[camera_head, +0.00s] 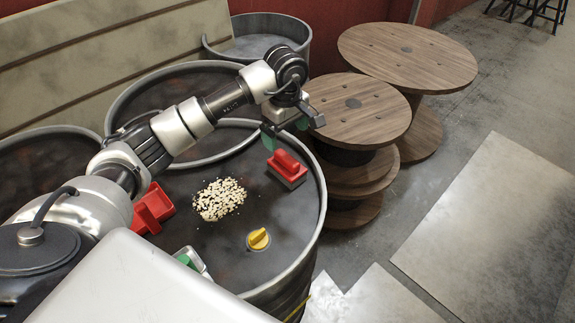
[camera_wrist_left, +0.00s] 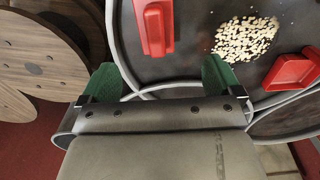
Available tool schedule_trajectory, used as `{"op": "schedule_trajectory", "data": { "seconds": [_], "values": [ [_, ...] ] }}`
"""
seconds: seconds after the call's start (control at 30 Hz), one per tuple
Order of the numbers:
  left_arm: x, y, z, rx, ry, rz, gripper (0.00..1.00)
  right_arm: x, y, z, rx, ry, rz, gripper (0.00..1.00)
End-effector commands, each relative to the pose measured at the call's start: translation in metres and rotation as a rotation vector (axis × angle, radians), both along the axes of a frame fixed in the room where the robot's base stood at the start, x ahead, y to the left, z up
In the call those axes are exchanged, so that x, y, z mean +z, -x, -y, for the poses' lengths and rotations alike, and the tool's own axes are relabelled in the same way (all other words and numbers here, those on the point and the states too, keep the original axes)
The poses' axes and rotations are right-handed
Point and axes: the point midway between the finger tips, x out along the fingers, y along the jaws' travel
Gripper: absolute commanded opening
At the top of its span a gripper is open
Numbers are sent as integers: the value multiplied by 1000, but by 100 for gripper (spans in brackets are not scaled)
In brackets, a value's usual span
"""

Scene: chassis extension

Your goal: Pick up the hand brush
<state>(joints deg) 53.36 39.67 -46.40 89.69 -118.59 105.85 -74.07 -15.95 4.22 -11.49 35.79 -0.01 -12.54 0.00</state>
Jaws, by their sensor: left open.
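The hand brush (camera_head: 287,167) has a red handle block and a dark grey base. It lies near the far right rim of a dark drum top (camera_head: 225,235). My left gripper (camera_head: 286,129) is open and empty, just beyond and above the brush. In the left wrist view the brush (camera_wrist_left: 154,28) lies ahead of the gap between the green fingertips of my left gripper (camera_wrist_left: 160,77), apart from them. My right gripper is not in view.
A red dustpan (camera_head: 152,209), a pile of pale bits (camera_head: 219,199) and a yellow cap (camera_head: 258,239) are on the drum top. A partly hidden green-and-white object (camera_head: 190,261) is near its front. Wooden cable spools (camera_head: 358,108) stand close on the right.

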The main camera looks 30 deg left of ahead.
Motion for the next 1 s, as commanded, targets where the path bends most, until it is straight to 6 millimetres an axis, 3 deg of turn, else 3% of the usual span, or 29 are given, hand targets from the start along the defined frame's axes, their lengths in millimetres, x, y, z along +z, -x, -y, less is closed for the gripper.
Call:
{"op": "schedule_trajectory", "data": {
  "seconds": [0.03, 0.1, 0.33, 0.67, 0.8, 1.0],
  "values": [
    [-10, 0, -1, 0, -2, 0, 94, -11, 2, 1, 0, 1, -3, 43],
    [-15, 0, -1, 1, -3, -1, 94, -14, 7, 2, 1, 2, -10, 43],
    [-44, 1, 0, 1, -2, -7, 94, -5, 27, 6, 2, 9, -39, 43],
    [-75, -1, 0, 2, 0, -4, 94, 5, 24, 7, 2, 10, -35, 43],
    [-96, -2, 1, 3, 0, -7, 94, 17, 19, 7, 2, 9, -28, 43],
    [-118, -3, 0, 2, -1, -3, 94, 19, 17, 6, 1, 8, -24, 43]
  ]
}}
